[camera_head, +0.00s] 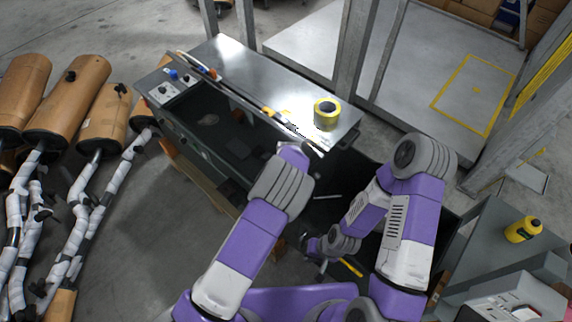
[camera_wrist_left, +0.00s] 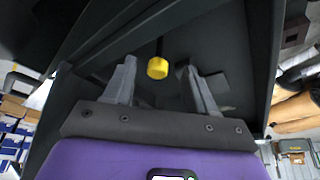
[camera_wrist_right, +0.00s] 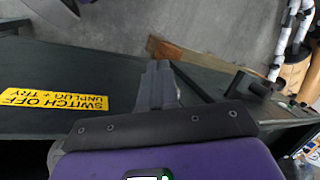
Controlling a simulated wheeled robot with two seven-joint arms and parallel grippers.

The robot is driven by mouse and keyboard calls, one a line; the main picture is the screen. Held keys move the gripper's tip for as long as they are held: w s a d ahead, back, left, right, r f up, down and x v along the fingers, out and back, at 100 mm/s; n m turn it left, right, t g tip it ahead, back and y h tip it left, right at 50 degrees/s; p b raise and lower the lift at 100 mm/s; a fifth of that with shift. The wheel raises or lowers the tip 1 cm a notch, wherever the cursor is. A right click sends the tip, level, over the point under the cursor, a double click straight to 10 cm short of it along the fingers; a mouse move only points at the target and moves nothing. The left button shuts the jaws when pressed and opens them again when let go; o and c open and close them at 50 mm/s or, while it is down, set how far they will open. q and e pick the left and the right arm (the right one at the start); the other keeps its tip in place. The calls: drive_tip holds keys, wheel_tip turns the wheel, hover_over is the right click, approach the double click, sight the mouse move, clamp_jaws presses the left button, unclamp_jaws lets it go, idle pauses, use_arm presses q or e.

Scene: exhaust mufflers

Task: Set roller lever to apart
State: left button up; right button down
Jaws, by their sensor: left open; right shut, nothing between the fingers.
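A yellow knob (camera_wrist_left: 157,68) on a dark rod shows in the left wrist view, in front of dark panels; I take it to be the roller lever's end. My left gripper (camera_wrist_left: 160,75) is open, its fingers on either side of the knob in the picture. I cannot tell how deep the knob sits between them, and no contact is visible. In the head view the left arm's end reaches the machine's near edge, and its fingers are hidden. My right gripper (camera_wrist_right: 157,72) is shut and empty, above a dark surface; its wrist (camera_head: 318,248) shows low in the head view.
The machine's metal top (camera_head: 240,65) carries a yellow tape roll (camera_head: 326,114). A yellow warning label (camera_wrist_right: 55,98) is on the dark surface near my right gripper. A yellow bottle (camera_head: 523,230) stands on the grey unit at right.

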use_arm(q)
drive_tip(key=w+f+b, duration=0.1)
drive_tip(key=w+f, duration=0.3)
drive_tip(key=shift+w+f+b, duration=0.25)
drive_tip(key=shift+f+b, duration=0.1)
clamp_jaws()
